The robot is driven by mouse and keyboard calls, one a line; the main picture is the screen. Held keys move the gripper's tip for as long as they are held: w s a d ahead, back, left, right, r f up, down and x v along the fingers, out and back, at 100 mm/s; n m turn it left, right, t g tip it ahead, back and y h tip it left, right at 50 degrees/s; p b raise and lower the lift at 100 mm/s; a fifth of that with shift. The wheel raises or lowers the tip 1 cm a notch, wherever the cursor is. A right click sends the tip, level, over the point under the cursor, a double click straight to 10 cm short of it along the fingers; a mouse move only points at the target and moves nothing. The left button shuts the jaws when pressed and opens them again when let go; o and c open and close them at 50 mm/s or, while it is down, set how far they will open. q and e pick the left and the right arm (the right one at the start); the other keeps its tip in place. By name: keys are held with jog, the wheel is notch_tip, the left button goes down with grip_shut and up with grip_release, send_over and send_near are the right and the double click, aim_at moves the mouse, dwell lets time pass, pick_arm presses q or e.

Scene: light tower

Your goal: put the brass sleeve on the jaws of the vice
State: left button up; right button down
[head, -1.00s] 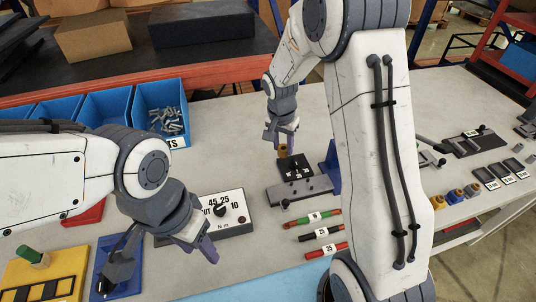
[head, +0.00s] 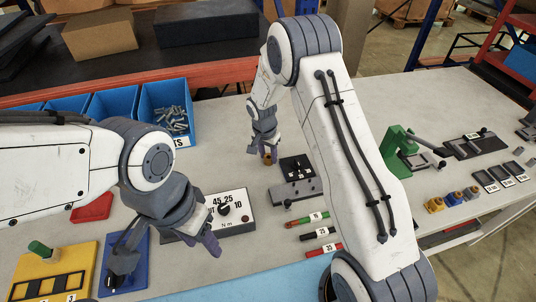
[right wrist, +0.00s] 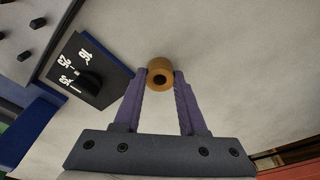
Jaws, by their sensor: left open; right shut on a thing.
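The brass sleeve (head: 268,159) is between the fingertips of my right gripper (head: 265,148), just left of a small black dial box. The right wrist view shows the sleeve (right wrist: 160,77) end-on, its dark bore facing the camera, with both purple fingers (right wrist: 160,85) shut on it. I cannot tell whether it touches the bench. I cannot clearly make out the vice jaws; a blue body (right wrist: 40,130) shows in part beside the dial box in the right wrist view, and my right arm hides that area in the head view. My left gripper (head: 205,240) is open and empty near the torque dial box.
The dial box (head: 296,168) and a grey pegged plate (head: 293,192) stand right of the sleeve. Coloured rods (head: 318,233) lie in front. A green press (head: 400,147) is right of my arm. Blue bins (head: 165,108) stand at the back left. Bench left of the sleeve is clear.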

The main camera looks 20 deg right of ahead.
jog(key=shift+f, duration=0.15)
jog(key=shift+c, duration=2.3)
grip_release()
